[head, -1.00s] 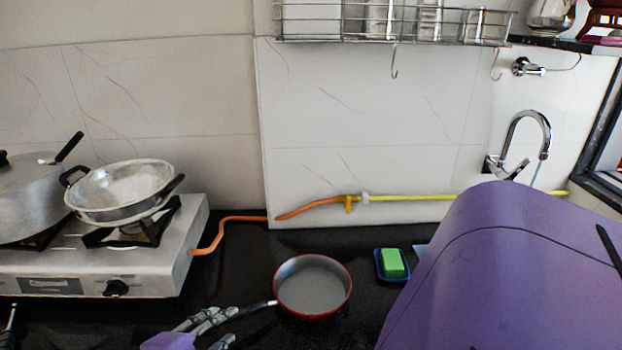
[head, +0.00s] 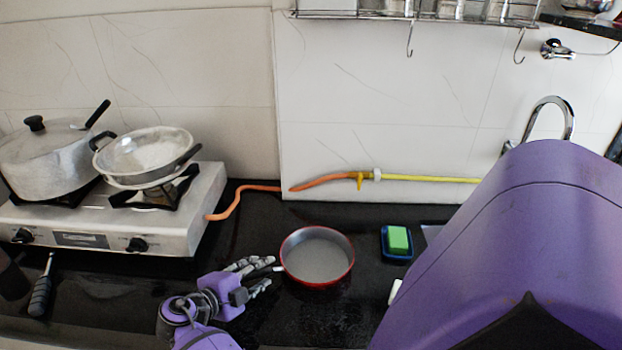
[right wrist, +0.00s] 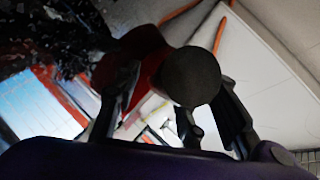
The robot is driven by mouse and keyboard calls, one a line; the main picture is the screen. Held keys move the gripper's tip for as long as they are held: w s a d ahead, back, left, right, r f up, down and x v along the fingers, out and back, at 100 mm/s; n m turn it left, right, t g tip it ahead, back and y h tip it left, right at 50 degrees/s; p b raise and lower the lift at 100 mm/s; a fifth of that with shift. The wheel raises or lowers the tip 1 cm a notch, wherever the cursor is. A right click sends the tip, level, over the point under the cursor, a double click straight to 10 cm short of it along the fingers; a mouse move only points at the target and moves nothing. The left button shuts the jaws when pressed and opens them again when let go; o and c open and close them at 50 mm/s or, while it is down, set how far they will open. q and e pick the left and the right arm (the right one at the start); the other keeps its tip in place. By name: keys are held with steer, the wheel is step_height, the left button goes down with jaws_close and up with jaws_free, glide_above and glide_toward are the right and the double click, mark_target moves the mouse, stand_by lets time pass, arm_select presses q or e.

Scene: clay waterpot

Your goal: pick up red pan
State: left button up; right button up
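The red pan (head: 317,257) sits upright on the black counter, red outside and grey inside. Its short handle points left toward my right gripper (head: 269,275). Finger contact with the handle is not clear. My left gripper is not in view.
A stove (head: 110,225) at left holds a lidded pot (head: 45,160) and a metal wok (head: 145,155). A green sponge (head: 398,238) lies in a blue dish right of the pan. A hose (head: 430,179) runs along the wall. My purple arm covers the right side.

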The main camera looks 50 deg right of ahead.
steer(key=shift+d+f, duration=0.2)
steer(key=shift+d, duration=0.1)
steer(key=shift+f, duration=0.1)
steer(key=c, duration=1)
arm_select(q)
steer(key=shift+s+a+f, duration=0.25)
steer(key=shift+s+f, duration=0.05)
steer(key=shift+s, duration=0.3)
arm_select(e)
jaws_close()
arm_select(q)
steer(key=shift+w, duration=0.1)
arm_select(e)
steer(key=shift+s, duration=0.1)
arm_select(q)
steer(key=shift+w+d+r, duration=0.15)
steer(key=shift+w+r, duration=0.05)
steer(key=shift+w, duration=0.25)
